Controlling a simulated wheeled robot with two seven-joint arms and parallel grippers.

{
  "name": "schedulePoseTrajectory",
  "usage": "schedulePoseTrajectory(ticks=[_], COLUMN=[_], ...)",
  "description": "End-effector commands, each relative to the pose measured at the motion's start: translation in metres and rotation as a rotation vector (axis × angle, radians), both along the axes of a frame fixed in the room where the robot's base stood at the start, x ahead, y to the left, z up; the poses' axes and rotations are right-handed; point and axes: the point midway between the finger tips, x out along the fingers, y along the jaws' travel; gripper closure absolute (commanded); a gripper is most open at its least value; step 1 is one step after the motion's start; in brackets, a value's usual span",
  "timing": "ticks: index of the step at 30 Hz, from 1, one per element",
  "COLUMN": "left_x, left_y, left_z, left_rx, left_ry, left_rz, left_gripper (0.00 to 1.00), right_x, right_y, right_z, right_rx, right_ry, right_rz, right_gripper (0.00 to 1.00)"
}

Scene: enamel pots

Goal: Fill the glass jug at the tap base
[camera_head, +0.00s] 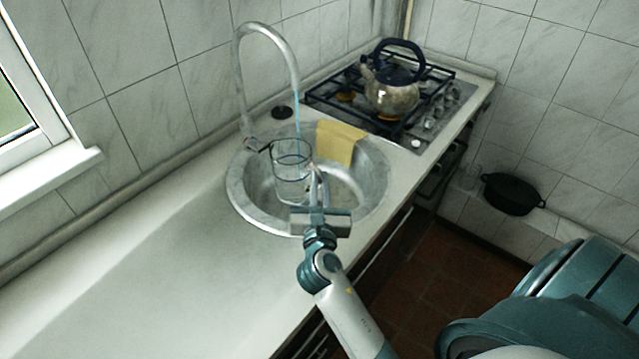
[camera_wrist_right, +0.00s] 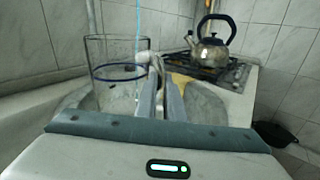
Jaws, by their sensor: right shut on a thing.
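The clear glass jug (camera_head: 279,172) is held upright over the round steel sink (camera_head: 237,190), beneath the curved tap (camera_head: 240,75). A thin blue stream of water (camera_head: 297,112) drops from the spout into the jug's mouth. My right gripper (camera_head: 317,182) is shut on the jug's handle side. The wrist view shows its fingers (camera_wrist_right: 160,90) closed just right of the jug (camera_wrist_right: 105,95). A dark blue ring (camera_wrist_right: 120,79) crosses the jug there; I cannot tell if it is the water surface. My left gripper is not in view.
A yellow cloth (camera_head: 340,142) hangs over the sink's back rim. A kettle (camera_head: 391,92) stands on the gas hob (camera_head: 440,105) at the back right. A black pot (camera_head: 512,194) sits low by the right wall. The counter (camera_head: 150,285) left of the sink is clear.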

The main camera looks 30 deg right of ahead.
Motion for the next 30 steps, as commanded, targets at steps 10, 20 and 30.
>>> schedulePoseTrajectory(ticks=[10,20,30], left_x=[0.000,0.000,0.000], left_y=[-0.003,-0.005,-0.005], left_z=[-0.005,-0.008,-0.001], left_rx=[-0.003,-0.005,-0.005], left_ry=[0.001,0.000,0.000], left_rz=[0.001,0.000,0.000], left_gripper=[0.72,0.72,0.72], right_x=[0.023,0.048,0.074], right_y=[-0.017,-0.035,-0.054], right_z=[0.001,0.004,0.003], right_rx=[0.000,0.000,-0.002], right_ry=[-0.005,-0.005,-0.003], right_rz=[0.000,0.001,0.001], right_gripper=[1.00,1.00,1.00])
